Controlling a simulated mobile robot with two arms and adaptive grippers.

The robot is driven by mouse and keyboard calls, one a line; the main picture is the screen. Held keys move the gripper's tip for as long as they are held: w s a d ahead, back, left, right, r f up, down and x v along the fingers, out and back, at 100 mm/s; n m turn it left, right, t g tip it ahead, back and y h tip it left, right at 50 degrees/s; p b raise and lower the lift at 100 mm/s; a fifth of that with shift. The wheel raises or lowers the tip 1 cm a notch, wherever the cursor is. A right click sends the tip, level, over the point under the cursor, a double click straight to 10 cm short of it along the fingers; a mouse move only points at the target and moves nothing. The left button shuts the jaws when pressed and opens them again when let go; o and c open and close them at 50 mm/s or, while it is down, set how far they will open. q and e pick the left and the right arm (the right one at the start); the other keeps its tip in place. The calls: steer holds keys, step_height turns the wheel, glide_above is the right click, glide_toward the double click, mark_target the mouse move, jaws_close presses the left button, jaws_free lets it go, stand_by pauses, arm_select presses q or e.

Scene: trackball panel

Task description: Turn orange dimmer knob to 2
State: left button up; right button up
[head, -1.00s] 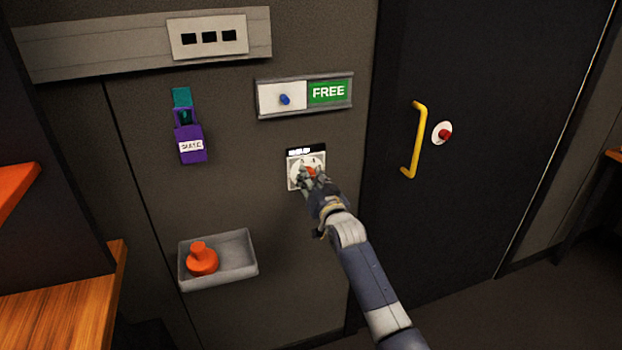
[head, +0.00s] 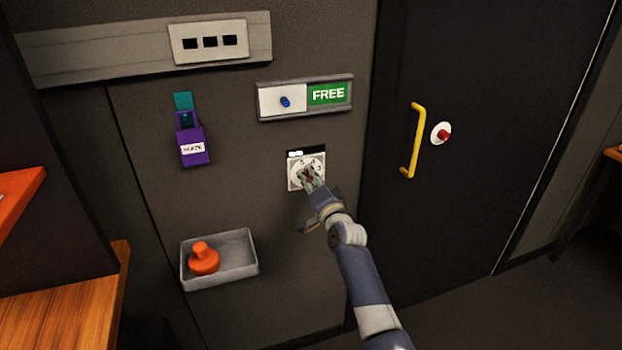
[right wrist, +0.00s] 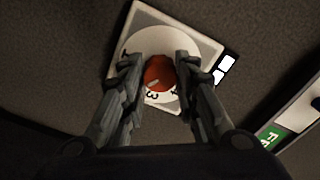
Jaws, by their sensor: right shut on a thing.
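The orange dimmer knob (right wrist: 159,74) sits at the centre of a pale round dial on a square plate (right wrist: 200,42) fixed to the wall. In the right wrist view, the fingers of my right gripper (right wrist: 160,72) are on both sides of the knob, shut on it. A pale mark shows on the knob's face, near the numeral 3 in this view. In the head view, my right gripper (head: 310,178) covers most of the knob; numerals show around the dial plate (head: 293,182). Small lit bars show above the dial. My left gripper is not in view.
Above the dial is a slide sign (head: 328,93) reading FREE. A purple holder (head: 193,146) hangs to the left. A grey tray (head: 233,268) holds an orange knobbed object (head: 203,258). A dark door with a yellow handle (head: 413,140) and a red button (head: 444,134) is to the right.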

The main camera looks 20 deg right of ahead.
steer(key=shift+m, duration=0.6)
steer(key=o, duration=1.1)
steer(key=shift+c, duration=0.2)
steer(key=shift+s, duration=0.1)
steer(key=s, duration=1.1)
steer(key=shift+s+d, duration=0.2)
steer(key=shift+s, duration=0.2)
